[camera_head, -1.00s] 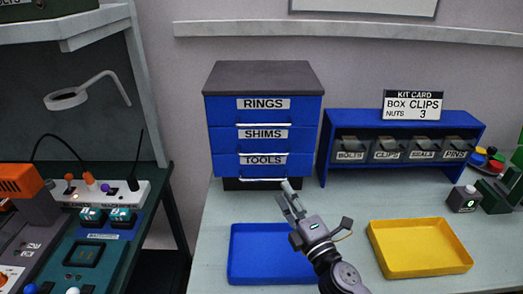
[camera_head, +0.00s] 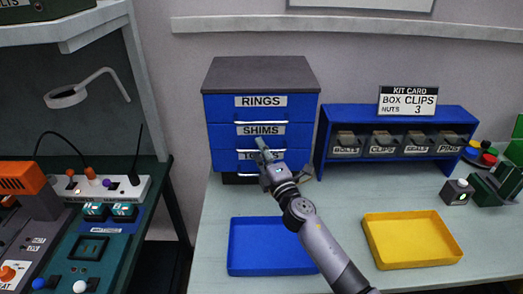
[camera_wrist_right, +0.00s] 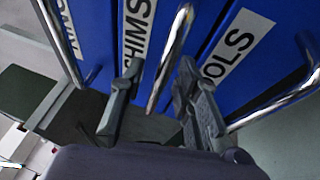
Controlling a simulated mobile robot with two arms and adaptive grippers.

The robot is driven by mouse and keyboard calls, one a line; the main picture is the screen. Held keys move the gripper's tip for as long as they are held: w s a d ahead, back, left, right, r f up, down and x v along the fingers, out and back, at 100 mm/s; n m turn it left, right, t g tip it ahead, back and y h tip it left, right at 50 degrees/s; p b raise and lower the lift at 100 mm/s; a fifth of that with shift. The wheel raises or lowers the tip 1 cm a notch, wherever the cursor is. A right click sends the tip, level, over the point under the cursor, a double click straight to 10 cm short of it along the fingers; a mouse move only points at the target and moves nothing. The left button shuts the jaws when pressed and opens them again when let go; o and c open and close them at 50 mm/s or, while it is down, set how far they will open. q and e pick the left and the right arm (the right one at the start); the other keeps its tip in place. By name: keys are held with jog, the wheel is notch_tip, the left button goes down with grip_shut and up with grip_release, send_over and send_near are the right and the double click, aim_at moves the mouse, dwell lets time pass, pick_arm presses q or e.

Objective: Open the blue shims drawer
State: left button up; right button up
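The blue shims drawer (camera_head: 225,136) is the middle drawer of a three-drawer cabinet and looks shut, flush with the others. Its label shows in the head view and, turned sideways, in the right wrist view (camera_wrist_right: 138,30). My right gripper (camera_head: 264,150) is at the drawer's front, hiding part of its handle and most of the tools label. In the right wrist view its two fingers (camera_wrist_right: 157,80) are apart, one on each side of the silver shims handle (camera_wrist_right: 170,58). A gap shows between each finger and the bar. My left gripper is not in view.
The rings drawer (camera_head: 220,108) is above and the tools drawer (camera_head: 224,161) below. A blue tray (camera_head: 240,268) and a yellow tray (camera_head: 410,258) lie on the table in front. A blue bin rack (camera_head: 322,145) stands to the right.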

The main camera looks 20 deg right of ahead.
grip_shut()
dwell(0.3)
dwell(0.6)
